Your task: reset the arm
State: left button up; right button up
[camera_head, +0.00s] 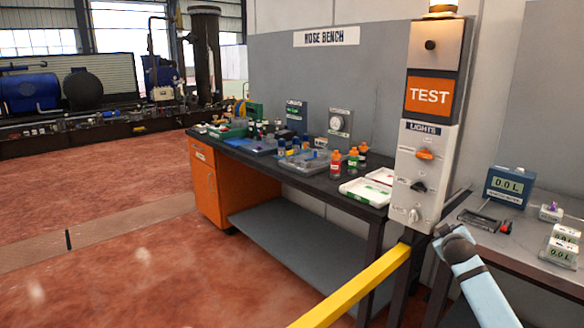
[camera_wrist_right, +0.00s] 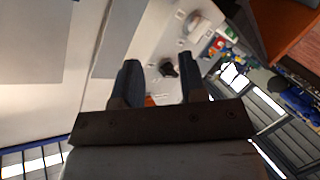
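My right arm comes in at the lower right of the head view, with its dark right gripper (camera_head: 446,233) just below and right of the tall control panel (camera_head: 431,140). In the right wrist view the two dark fingers of this gripper (camera_wrist_right: 158,62) stand apart with nothing between them. The white panel face with a dark knob (camera_wrist_right: 169,69) shows behind the gap, and I see no contact. My left arm and gripper are not in view.
The panel carries an orange TEST sign (camera_head: 429,97) and several knobs. A long bench (camera_head: 300,178) with bottles and trays stands left of it. A side table (camera_head: 530,240) with meters (camera_head: 507,187) stands right. A yellow bar (camera_head: 355,286) crosses the lower foreground. Red floor is open at left.

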jog(key=s+a+f+y, duration=0.6)
jog(key=s+a+f, duration=0.3)
jog(key=a+f, duration=0.35)
jog(key=s+a+f+g+y, duration=0.1)
jog(key=s+a+f, duration=0.3)
jog(key=s, duration=0.4)
jog(key=s+a+f, duration=0.3)
jog(key=s+a, duration=0.2)
jog(key=s, duration=0.3)
jog(key=s+a+f+g+y, duration=0.1)
jog(key=s+a+f, duration=0.3)
jog(key=s, duration=0.3)
jog(key=s+a+g+y, duration=0.1)
jog(key=s+a, duration=0.2)
jog(key=s, duration=0.4)
jog(key=s+a, duration=0.2)
jog(key=s, duration=0.6)
pick_arm(q)
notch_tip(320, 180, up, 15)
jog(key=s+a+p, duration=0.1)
jog(key=p, duration=1.9)
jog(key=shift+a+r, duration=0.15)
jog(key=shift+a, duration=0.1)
pick_arm(e)
notch_tip(320, 180, up, 16)
jog(key=d, duration=0.1)
jog(key=shift+s+d+m, duration=0.15)
jog(key=shift+s+m, duration=0.15)
jog(key=shift+s, duration=0.05)
